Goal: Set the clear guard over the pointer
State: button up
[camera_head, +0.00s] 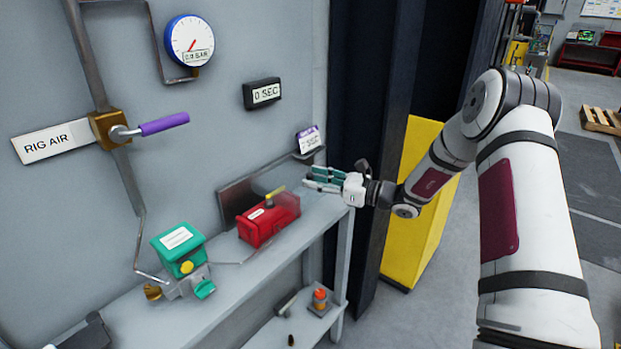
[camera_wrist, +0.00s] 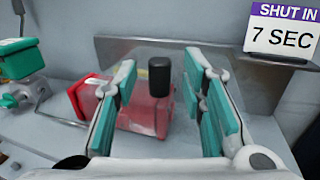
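The red actuator (camera_head: 267,220) sits on the bench with a yellow pointer (camera_head: 276,193) on top. The pointer also shows in the wrist view (camera_wrist: 122,74), partly behind my left finger. A faint see-through guard with a black knob (camera_wrist: 159,76) shows in front of the red body in the wrist view. Its edges are hard to make out, and I cannot tell whether it covers the pointer. My gripper (camera_head: 312,178) is to the right of the actuator. Its green-padded fingers (camera_wrist: 162,85) are apart, with the knob between them in view and clear gaps on both sides.
A green actuator (camera_head: 180,250) with a valve body stands left on the bench (camera_head: 130,318). A dark plate (camera_wrist: 125,48) stands behind the red actuator. A "SHUT IN 7 SEC" card (camera_wrist: 283,28) is at the right. The wall carries a gauge (camera_head: 189,40) and a purple-handled valve (camera_head: 163,124).

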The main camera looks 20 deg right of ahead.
jog(key=shift+x, duration=1.05)
grip_shut()
jog(key=s+a+p, duration=0.4)
jog(key=s+a, duration=0.1)
jog(key=a, duration=0.2)
jog(key=shift+s+a, duration=0.3)
jog(key=shift+a, duration=0.05)
grip_release()
jog(key=shift+a, duration=0.1)
